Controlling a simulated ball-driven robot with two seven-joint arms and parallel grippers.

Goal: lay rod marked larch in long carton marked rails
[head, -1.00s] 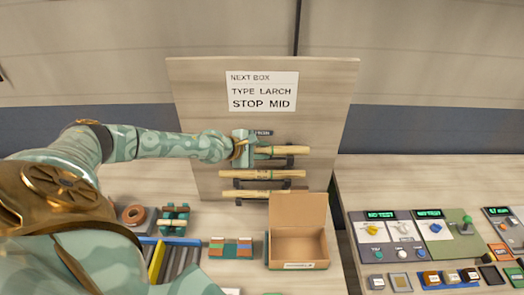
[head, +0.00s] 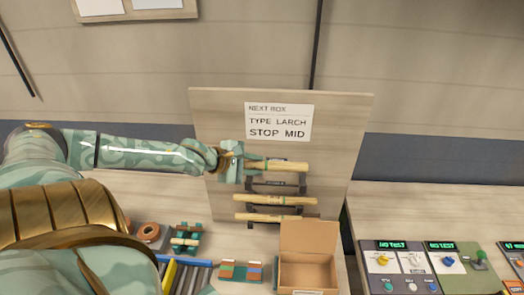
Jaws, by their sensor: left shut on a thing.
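My left gripper (head: 250,164) is shut on the top wooden rod (head: 289,166) near its left end. The rod is level and sits above the empty-looking top bracket (head: 303,181) on the upright board (head: 345,125). Its marking cannot be read. An open cardboard carton (head: 309,244) stands on the bench below, its lid raised at the back and its inside empty as far as I see. Its front label is too small to read. My right gripper is not in view.
Two more rods, a middle one (head: 275,200) and a lower one (head: 268,217), rest on the board. A sign (head: 278,121) reads "TYPE LARCH, STOP MID". A tape roll (head: 149,232) and coloured blocks (head: 241,271) lie left of the carton. Control panels (head: 415,262) stand right, beyond a gap.

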